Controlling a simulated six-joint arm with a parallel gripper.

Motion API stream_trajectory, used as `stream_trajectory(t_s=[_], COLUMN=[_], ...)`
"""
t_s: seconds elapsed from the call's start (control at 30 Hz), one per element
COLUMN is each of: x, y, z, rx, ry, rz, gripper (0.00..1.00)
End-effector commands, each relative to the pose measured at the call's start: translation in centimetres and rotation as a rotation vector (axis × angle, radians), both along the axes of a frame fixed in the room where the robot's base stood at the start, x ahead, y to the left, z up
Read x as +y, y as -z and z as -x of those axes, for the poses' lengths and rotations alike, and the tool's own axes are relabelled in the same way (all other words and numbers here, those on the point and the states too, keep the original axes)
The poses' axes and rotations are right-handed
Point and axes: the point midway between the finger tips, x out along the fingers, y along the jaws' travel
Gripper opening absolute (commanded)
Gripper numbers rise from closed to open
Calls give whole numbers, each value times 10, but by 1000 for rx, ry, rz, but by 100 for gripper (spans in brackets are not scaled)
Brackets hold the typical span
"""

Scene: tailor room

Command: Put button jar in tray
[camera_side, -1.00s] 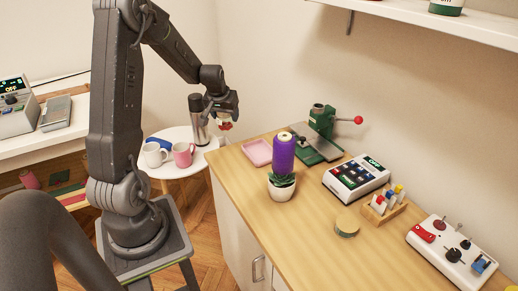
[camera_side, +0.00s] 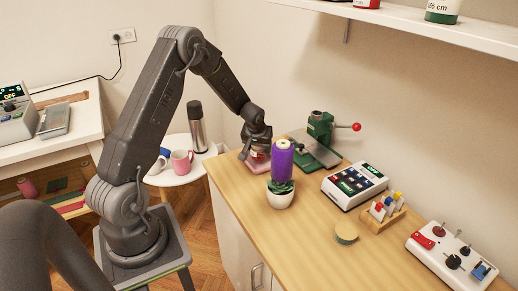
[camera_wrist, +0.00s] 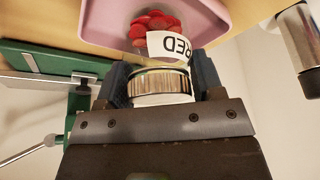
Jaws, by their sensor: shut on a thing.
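The button jar (camera_wrist: 168,46) has a metal lid, a white label reading "RED" and red contents. My gripper (camera_wrist: 160,82) is shut on the jar around its lid end, with one finger on each side. In the side view my gripper (camera_side: 257,148) points down over the pink tray (camera_side: 242,155) at the back left of the workbench. The jar sits low between the fingers, partly hidden there. The tray (camera_wrist: 98,18) lies beyond the jar in the wrist view. I cannot tell whether the jar touches the tray floor.
A purple thread cone (camera_side: 282,157) and a potted plant (camera_side: 281,196) stand close to the tray's front right. A green press (camera_side: 319,130) with a red knob is to the right. A flask (camera_side: 196,127) and mugs (camera_side: 181,161) stand on the round side table.

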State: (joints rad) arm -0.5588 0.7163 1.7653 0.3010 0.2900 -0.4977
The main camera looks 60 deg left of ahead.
Motion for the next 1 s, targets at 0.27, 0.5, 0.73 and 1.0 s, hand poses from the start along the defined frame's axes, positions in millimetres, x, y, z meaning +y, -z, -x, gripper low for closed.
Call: stream_trajectory(t_s=[0.27,0.5,0.73,1.0], x=[0,0,0,0], y=[9,13,13,9], z=[-1,0,0,0], rx=[-4,-1,-1,-2], ry=[0,0,0,-1], rz=[-1,0,0,0], gripper=[34,67,87,87])
